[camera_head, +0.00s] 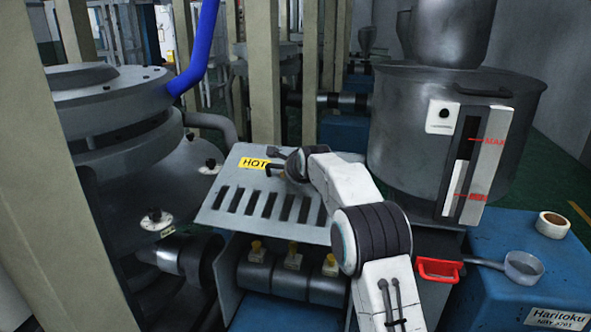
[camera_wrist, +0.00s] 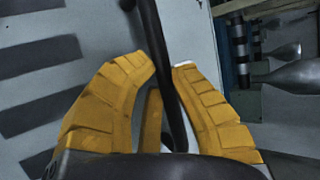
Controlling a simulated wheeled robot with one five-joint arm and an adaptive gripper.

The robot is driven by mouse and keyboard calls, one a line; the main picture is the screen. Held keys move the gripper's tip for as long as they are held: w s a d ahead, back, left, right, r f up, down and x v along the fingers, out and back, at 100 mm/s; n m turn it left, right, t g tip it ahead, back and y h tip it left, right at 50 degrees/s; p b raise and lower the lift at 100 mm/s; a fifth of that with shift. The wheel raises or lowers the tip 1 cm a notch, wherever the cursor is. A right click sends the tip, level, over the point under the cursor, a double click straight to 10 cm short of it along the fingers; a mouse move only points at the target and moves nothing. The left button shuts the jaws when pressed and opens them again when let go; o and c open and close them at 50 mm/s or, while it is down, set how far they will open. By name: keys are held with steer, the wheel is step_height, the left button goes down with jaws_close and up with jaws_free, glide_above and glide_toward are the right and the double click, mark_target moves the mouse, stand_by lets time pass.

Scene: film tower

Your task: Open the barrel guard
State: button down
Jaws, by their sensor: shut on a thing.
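The barrel guard (camera_head: 230,172) is a pale grey slotted panel with a yellow HOT label, left of centre in the head view. It is tilted, with its lower edge above the dark barrel (camera_head: 322,290), whose yellow-topped fittings show beneath. A black bar handle (camera_head: 274,169) sits near its upper edge. In the wrist view, the yellow fingers of my gripper (camera_wrist: 164,66) are shut on the black handle (camera_wrist: 149,28), one on each side. The slotted guard face (camera_wrist: 105,30) fills the left of that view. My arm hides part of the guard's right side in the head view.
A large metal hopper (camera_head: 405,130) with a level gauge stands to the right. A blue cabinet (camera_head: 510,290) holds a tape roll (camera_head: 553,224) and a scoop (camera_head: 524,265). A red handle (camera_head: 438,270) is close to my arm. Beige posts (camera_head: 80,200) stand at left.

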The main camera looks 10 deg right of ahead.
steer(key=shift+w, duration=0.15)
stand_by(0.3)
steer(key=c, duration=1)
jaws_free()
steer(key=shift+r, duration=0.1)
steer(key=shift+v, duration=5.95)
steer(key=shift+d, duration=0.1)
